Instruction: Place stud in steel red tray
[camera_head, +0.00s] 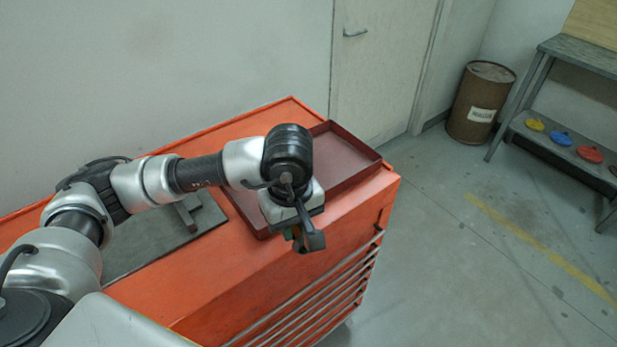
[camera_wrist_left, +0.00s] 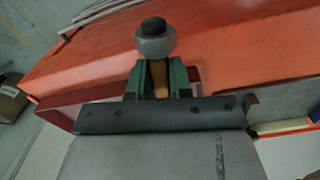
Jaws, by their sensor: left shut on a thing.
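The stud (camera_wrist_left: 155,40) shows in the left wrist view as a dark bolt end with a grey nut and a brass-coloured shank below. My left gripper (camera_wrist_left: 158,78) is shut on its shank between green finger pads. In the head view my left gripper (camera_head: 293,234) hangs over the front edge of the tray, and the stud cannot be made out there. The dark red steel tray (camera_head: 367,167) lies on the orange cabinet top, with my arm hiding part of it. A tray wall also shows in the left wrist view (camera_wrist_left: 62,111). My right gripper is in neither view.
The orange cabinet (camera_head: 190,290) has drawers with handles on its front. A grey plate (camera_head: 150,245) with a small block lies left of the tray. A rusty barrel (camera_head: 480,105) and a shelf bench (camera_head: 565,140) with coloured pieces stand at the right. The floor between is clear.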

